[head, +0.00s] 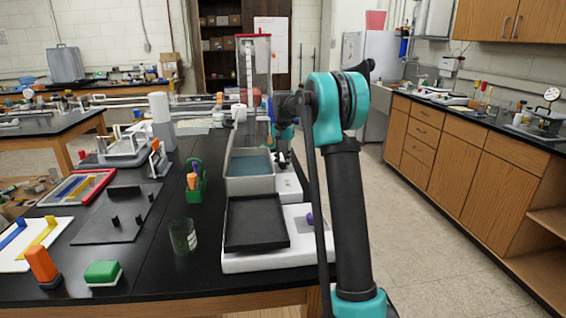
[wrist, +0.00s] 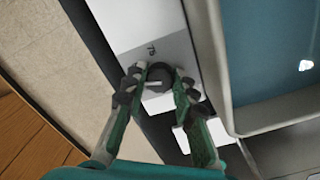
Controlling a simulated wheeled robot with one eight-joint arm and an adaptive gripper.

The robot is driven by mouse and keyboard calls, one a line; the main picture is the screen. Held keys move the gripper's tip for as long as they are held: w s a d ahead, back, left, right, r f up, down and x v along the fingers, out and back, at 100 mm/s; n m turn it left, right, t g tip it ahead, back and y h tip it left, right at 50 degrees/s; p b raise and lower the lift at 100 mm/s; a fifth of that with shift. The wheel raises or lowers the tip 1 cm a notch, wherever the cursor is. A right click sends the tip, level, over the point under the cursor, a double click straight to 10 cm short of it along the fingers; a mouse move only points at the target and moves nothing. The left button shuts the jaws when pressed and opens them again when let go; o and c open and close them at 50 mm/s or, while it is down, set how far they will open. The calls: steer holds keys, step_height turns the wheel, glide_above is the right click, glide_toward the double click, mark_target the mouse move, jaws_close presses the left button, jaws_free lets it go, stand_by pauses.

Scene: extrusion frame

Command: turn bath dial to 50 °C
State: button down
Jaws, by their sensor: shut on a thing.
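The bath (head: 250,180) is a pale tub of blue water on the black bench in the head view. Its rim and blue water (wrist: 275,60) fill the right of the wrist view. The dark round bath dial (wrist: 158,76), with a white pointer line, sits on a grey panel (wrist: 170,50) beside the tub. My gripper (wrist: 159,74) is shut on the dial, one fingertip on each side. A small dark marking shows above the dial, too blurred to read. In the head view the dial is hidden and my arm covers most of the gripper.
A white device with a black tray (head: 256,222) and purple knob stands in front of the bath. A tall clear column (head: 254,70) rises behind it. A green rack (head: 195,182) and a glass beaker (head: 183,236) stand to the left. Floor is clear to the right.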

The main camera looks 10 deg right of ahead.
mark_target(283, 162)
steer(key=shift+m, duration=1.1)
steer(key=c, duration=1.2)
jaws_free()
step_height(283, 162, up, 12)
steer(key=shift+r, duration=0.1)
